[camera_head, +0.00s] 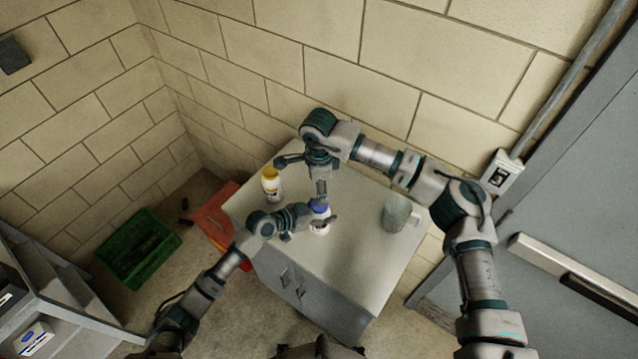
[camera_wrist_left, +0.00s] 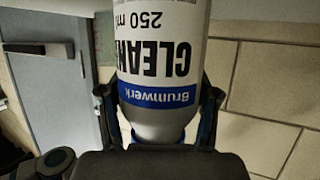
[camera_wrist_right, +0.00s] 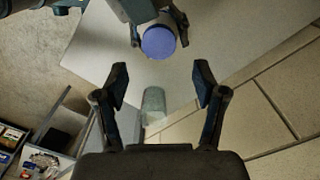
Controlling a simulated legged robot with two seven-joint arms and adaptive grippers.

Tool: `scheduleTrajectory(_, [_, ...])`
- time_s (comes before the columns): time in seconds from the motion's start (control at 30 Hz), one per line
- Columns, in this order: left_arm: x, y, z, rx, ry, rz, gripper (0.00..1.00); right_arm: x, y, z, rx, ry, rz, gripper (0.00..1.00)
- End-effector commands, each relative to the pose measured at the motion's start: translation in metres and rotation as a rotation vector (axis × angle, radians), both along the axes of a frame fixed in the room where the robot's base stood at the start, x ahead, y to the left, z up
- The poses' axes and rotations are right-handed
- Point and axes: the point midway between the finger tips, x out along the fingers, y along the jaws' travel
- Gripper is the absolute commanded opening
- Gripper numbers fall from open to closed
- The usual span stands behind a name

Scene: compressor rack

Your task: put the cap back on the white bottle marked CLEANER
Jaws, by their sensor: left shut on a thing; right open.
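The white CLEANER bottle (camera_head: 320,228) stands on or just above the cabinet top; its label fills the left wrist view (camera_wrist_left: 160,55). My left gripper (camera_head: 308,220) is shut around the bottle's body from the left. The blue cap (camera_head: 320,208) sits at the bottle's top; from above it is a round blue disc in the right wrist view (camera_wrist_right: 158,42). Whether it is fully tightened cannot be told. My right gripper (camera_wrist_right: 160,85) is open and empty, above and close to the cap, which lies beyond its fingertips. In the head view it points down and is partly hidden.
The cabinet top (camera_head: 365,260) is mostly clear. A bottle with a yellow cap (camera_head: 271,185) stands at its back left, and a grey-green cup (camera_head: 396,213) at its right. A green crate (camera_head: 138,248) and a red box (camera_head: 217,212) are on the floor left.

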Motion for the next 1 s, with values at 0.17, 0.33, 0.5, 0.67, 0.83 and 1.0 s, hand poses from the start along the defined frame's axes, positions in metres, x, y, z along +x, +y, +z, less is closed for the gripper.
scheduleTrajectory(0.17, [0.000, 0.000, -0.001, 0.001, 0.001, 0.000, 0.00, -0.001, -0.001, -0.026, -0.002, 0.003, -0.001, 0.70])
scheduleTrajectory(0.33, [0.000, 0.000, 0.000, 0.001, 0.001, 0.000, 0.00, -0.001, -0.001, -0.053, -0.001, 0.003, -0.002, 0.70])
scheduleTrajectory(0.5, [0.000, 0.000, -0.001, 0.001, 0.001, 0.000, 0.00, -0.001, -0.001, -0.069, -0.001, 0.002, -0.002, 0.70])
scheduleTrajectory(0.67, [0.000, 0.000, 0.000, 0.001, 0.001, 0.000, 0.00, 0.000, -0.001, -0.074, 0.000, 0.001, -0.002, 0.70])
scheduleTrajectory(0.83, [0.000, 0.000, 0.000, 0.001, 0.001, 0.000, 0.00, 0.000, -0.001, -0.074, 0.000, 0.001, -0.002, 0.70])
scheduleTrajectory(1.0, [0.000, 0.000, -0.001, 0.001, 0.001, 0.000, 0.00, 0.000, -0.001, -0.074, -0.001, 0.001, -0.002, 0.40])
